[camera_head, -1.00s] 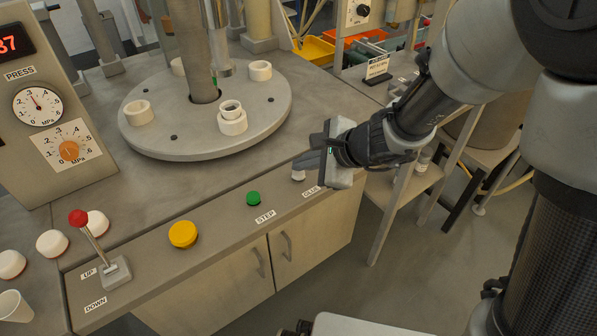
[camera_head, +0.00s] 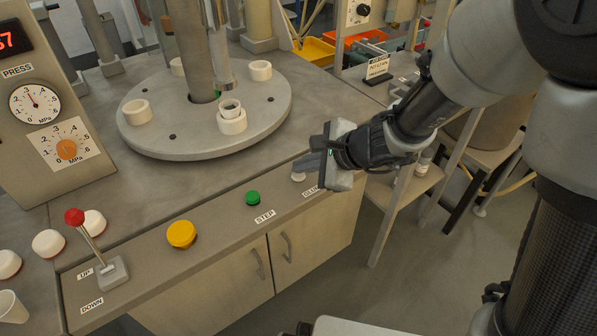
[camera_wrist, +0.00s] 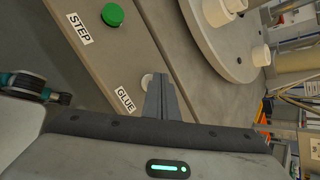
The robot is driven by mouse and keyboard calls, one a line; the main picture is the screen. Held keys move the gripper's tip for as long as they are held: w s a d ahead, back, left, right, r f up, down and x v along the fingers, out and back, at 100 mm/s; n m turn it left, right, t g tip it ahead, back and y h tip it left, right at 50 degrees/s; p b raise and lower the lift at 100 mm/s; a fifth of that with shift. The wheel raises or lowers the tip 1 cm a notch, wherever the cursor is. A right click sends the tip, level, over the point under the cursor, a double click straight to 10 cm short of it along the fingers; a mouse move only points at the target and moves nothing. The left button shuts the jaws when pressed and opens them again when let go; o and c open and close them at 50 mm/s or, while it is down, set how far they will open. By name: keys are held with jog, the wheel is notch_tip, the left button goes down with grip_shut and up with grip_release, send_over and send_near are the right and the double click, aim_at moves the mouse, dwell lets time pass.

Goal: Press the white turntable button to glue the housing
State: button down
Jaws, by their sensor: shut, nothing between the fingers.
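The white button (camera_head: 298,176) sits on the sloped front panel beside the GLUE label (camera_head: 311,191). In the wrist view the white button (camera_wrist: 147,80) is partly covered by my fingers. My gripper (camera_head: 303,163) is shut and empty, its fingertips over or just beside the button; I cannot tell whether they touch it. The shut fingers also show in the wrist view (camera_wrist: 161,85). The round grey turntable (camera_head: 185,146) carries several cream ring-shaped housings. The housing (camera_head: 232,121) at its front right has a smaller ring in it, and a nozzle (camera_head: 222,75) stands close above and behind it.
A green STEP button (camera_head: 253,198), a yellow button (camera_head: 181,234) and a red-knobbed lever (camera_head: 75,217) are on the same panel, to the left. The press box (camera_head: 70,110) stands at the far left. Open floor lies in front of the cabinet.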

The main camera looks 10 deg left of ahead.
aim_at(303, 176)
jog(key=shift+r+p, duration=0.65)
jog(key=shift+r, duration=0.25)
notch_tip(303, 176, up, 5)
jog(key=p, duration=0.4)
dwell(0.8)
